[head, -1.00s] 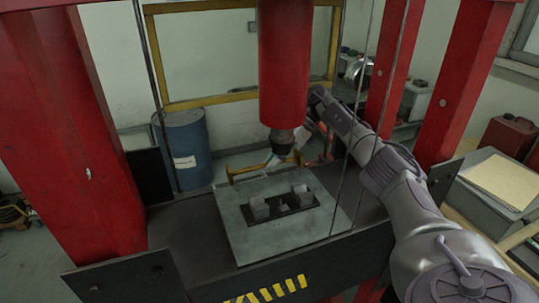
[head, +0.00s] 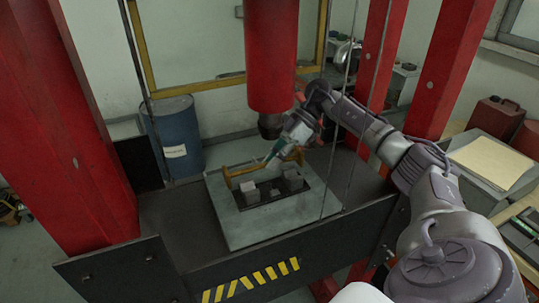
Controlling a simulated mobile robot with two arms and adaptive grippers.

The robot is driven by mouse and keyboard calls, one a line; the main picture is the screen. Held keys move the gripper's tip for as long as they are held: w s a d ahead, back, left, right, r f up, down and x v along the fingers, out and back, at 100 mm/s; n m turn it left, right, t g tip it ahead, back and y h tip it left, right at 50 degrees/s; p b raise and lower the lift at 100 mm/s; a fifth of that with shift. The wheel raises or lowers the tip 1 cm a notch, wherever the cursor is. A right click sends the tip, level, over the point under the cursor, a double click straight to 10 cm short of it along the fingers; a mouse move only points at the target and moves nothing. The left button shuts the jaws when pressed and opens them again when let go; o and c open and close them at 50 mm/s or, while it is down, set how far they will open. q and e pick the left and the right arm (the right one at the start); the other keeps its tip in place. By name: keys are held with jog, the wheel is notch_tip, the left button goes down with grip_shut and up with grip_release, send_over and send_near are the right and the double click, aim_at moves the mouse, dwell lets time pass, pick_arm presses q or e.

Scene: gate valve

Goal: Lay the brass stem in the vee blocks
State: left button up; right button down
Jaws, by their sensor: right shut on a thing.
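The brass stem (head: 246,171) is a long golden rod with wider ends. It lies level, running left to right, just behind or above the two grey vee blocks, the left one (head: 248,191) and the right one (head: 292,179). I cannot tell whether it touches them. The blocks stand in a dark recess on a grey plate (head: 236,231). My right gripper (head: 272,158) comes in from the upper right and is shut on the stem near its middle. Its fingertips are small and partly hidden. My left gripper is out of view.
A red press ram (head: 271,60) hangs just above and behind the gripper. Red posts (head: 85,130) stand at both sides, and thin vertical cables run beside the arm. A blue drum (head: 173,135) stands behind. The front of the plate is clear.

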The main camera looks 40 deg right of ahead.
jog(key=shift+s+a, duration=0.25)
jog(key=shift+s, duration=0.55)
jog(key=shift+s+a, duration=0.25)
jog(key=shift+s, duration=0.55)
jog(key=shift+s+a+f, duration=0.1)
jog(key=shift+s+f, duration=0.05)
jog(key=shift+f, duration=0.9)
jog(key=shift+f, duration=0.25)
jog(key=c, duration=1.1)
grip_release()
jog(key=v, duration=1.2)
